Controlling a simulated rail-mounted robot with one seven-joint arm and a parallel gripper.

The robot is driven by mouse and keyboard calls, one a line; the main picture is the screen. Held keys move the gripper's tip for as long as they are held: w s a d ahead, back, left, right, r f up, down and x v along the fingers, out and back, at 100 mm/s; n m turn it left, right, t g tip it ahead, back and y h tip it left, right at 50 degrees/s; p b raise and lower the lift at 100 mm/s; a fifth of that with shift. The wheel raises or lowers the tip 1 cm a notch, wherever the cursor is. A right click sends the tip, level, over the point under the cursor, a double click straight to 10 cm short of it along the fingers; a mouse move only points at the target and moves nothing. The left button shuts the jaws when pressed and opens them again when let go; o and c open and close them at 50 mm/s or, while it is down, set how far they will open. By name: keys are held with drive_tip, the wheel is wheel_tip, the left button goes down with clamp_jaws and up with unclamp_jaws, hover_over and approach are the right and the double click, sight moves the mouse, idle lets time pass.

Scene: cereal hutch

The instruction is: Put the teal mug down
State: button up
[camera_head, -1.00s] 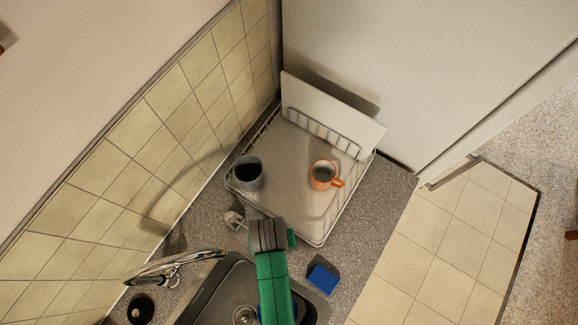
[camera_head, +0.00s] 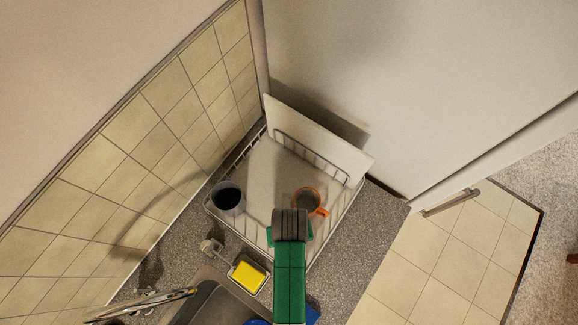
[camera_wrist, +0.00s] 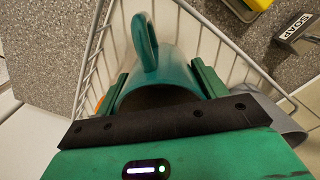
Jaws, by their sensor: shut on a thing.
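The teal mug (camera_wrist: 172,75) is between the two green fingers of my gripper (camera_wrist: 163,82) in the wrist view, with its handle pointing to the top of the picture. My gripper is shut on it. In the head view my gripper (camera_head: 290,236) is over the near edge of the white dish rack (camera_head: 262,165) and hides the mug. The rack's wires (camera_wrist: 228,45) show around the mug in the wrist view. I cannot tell whether the mug touches the rack.
In the rack, an orange mug (camera_head: 306,201) stands just beyond my gripper and a grey mug (camera_head: 228,196) stands at the left. A white board (camera_head: 325,142) leans at the back. A yellow sponge (camera_head: 249,276) and a soap dispenser (camera_head: 211,246) are near the sink.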

drive_tip(key=shift+f, duration=2.05)
drive_tip(key=shift+f, duration=0.15)
drive_tip(key=o, duration=1.2)
drive_tip(key=shift+c, duration=0.2)
wheel_tip(320, 180, up, 12)
drive_tip(key=shift+w, duration=0.1)
